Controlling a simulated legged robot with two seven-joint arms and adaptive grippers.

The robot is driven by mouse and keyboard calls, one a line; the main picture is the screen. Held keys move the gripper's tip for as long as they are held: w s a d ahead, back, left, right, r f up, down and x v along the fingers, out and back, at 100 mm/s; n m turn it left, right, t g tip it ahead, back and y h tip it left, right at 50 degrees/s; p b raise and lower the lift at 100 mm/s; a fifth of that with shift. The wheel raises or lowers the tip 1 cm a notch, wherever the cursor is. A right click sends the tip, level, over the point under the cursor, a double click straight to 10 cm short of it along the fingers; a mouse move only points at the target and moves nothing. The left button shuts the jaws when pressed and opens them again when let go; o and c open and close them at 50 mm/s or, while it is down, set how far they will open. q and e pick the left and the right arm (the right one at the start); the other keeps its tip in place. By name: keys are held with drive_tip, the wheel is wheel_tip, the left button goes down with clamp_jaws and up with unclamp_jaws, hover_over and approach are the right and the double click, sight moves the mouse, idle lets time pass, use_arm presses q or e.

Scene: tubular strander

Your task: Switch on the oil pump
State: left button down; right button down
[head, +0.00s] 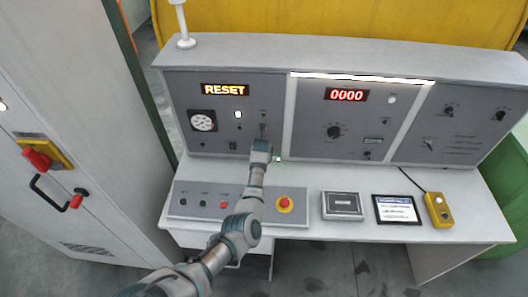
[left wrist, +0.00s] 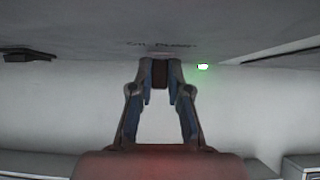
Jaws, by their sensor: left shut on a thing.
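My left gripper (head: 262,142) reaches up to the lower part of the left grey panel (head: 185,100), under the RESET display. In the left wrist view, my left gripper (left wrist: 160,82) is shut on a small dark switch knob (left wrist: 160,73) that sits between the fingertips. A faint label (left wrist: 160,46) lies on the panel just above it, too blurred to read surely. A green lamp (left wrist: 202,66) glows to the right of the fingertips, and this green lamp (head: 278,158) also shows in the head view. In the head view the gripper hides the knob. My right gripper is out of view.
A lower button box (head: 190,187) with a red emergency stop (head: 285,203) lies under my left arm. A keypad box (head: 342,205), a tablet (head: 397,209) and a yellow pendant (head: 438,209) lie on the desk to the right. A cabinet (head: 60,120) stands at left.

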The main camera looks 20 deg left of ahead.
use_arm(q)
drive_tip(key=shift+w+r, duration=0.1)
drive_tip(key=shift+r, duration=0.1)
drive_tip(key=c, duration=1.1)
unclamp_jaws()
drive_tip(key=shift+d, duration=0.1)
drive_tip(key=shift+s+d+r, duration=0.15)
drive_tip(key=shift+s+r, duration=0.15)
drive_tip(key=v, duration=1.1)
drive_tip(key=shift+s, duration=0.15)
drive_tip(key=shift+a, duration=0.25)
